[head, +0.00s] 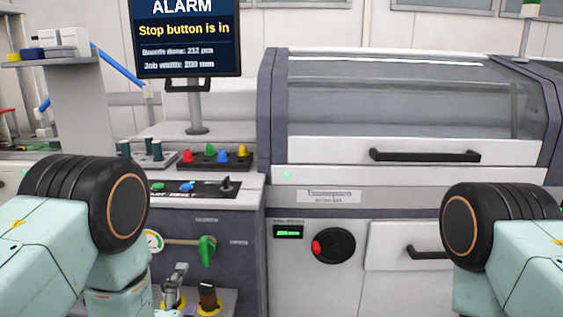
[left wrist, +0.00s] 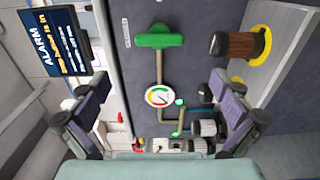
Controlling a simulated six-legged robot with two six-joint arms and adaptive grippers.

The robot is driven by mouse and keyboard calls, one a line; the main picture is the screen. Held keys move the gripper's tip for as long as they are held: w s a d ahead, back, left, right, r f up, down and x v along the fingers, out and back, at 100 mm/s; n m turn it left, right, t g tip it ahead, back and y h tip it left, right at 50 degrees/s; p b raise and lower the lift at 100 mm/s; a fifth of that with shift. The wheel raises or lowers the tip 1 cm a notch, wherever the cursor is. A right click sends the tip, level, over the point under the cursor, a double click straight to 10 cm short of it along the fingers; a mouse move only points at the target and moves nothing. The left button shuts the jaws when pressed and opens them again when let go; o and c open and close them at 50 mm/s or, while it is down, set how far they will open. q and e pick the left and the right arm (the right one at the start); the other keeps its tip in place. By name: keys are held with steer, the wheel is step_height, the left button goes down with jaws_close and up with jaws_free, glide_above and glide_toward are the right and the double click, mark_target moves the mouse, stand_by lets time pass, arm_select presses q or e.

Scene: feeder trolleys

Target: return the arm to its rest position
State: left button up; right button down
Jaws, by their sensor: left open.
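My left arm (head: 60,245) comes in from the left in the head view, bent in front of the control panel. My left gripper (left wrist: 158,88) shows in the left wrist view with its two dark fingers wide apart and nothing between them. It faces the panel front, with a round gauge (left wrist: 160,95) and a green valve handle (left wrist: 160,40) in line with the gap. In the head view I cannot clearly make out its fingers. My right arm (head: 510,240) shows at the right edge of the head view; its gripper is out of the picture.
The green valve handle (head: 207,250) is on the panel front. Below it stands a brown-black knob (head: 208,295) with a yellow ring. A monitor (head: 187,38) reads ALARM, stop button is in. A machine with a clear hood (head: 410,105) and a red-marked black dial (head: 333,246) stands right.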

mark_target(202, 254)
arm_select(q)
steer(key=w, duration=1.1)
steer(key=shift+w+d, duration=0.2)
steer(key=shift+w, duration=0.45)
steer(key=m+b, duration=0.1)
steer(key=m, duration=0.2)
steer(key=shift+s+r, duration=0.1)
steer(key=m+b, duration=0.2)
steer(key=m, duration=0.4)
steer(key=shift+d, duration=0.1)
steer(key=m+b, duration=0.2)
steer(key=m, duration=0.3)
steer(key=shift+d+r+m+b, duration=0.15)
steer(key=shift+m+b, duration=0.8)
steer(key=shift+m, duration=1.05)
